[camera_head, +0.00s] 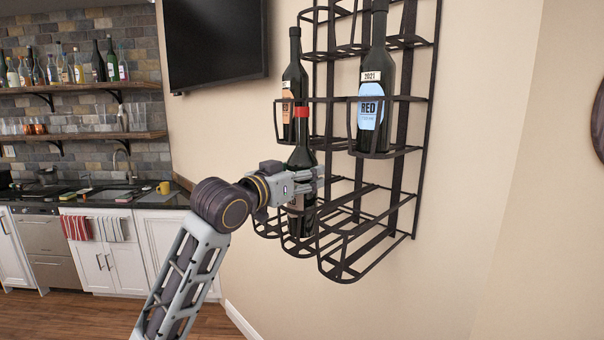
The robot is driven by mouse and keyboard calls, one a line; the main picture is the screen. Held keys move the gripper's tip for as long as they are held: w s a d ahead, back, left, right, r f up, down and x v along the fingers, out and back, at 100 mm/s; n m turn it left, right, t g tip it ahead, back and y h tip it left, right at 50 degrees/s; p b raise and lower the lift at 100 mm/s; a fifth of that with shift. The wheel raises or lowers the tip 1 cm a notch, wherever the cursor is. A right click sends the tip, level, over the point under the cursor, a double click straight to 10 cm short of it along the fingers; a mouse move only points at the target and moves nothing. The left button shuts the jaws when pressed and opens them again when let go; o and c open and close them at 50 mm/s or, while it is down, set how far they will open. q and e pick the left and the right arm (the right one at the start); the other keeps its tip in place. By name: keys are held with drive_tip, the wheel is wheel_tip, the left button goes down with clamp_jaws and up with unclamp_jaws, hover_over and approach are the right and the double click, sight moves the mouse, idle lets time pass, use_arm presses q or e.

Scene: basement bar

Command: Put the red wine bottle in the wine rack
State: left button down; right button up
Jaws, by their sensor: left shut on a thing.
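The wine rack (429,75) is a black metal frame on the beige wall. My left gripper (306,186) comes in from the left and is shut on a dark red wine bottle (300,157) with a red band on its neck. The gripper's fingers hide the middle of the bottle. The bottle is nearly upright, its base at the lower tier's middle slot. I cannot tell whether it rests on the rack there. My right gripper is out of view.
Two other dark bottles stand in the rack's upper tier, one with an orange label (294,85) and one with a blue label (372,95). The lower right slot looks empty. A television (215,42) hangs to the left. A counter (100,196) and bottle shelves (75,88) stand further back.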

use_arm(q)
drive_tip(key=shift+d+f, duration=0.15)
drive_tip(key=shift+f, duration=1.4)
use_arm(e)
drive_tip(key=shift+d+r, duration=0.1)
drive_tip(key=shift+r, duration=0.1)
use_arm(q)
drive_tip(key=c, duration=0.8)
unclamp_jaws()
drive_tip(key=shift+w+f, duration=0.1)
drive_tip(key=shift+f, duration=0.2)
drive_tip(key=o, duration=0.5)
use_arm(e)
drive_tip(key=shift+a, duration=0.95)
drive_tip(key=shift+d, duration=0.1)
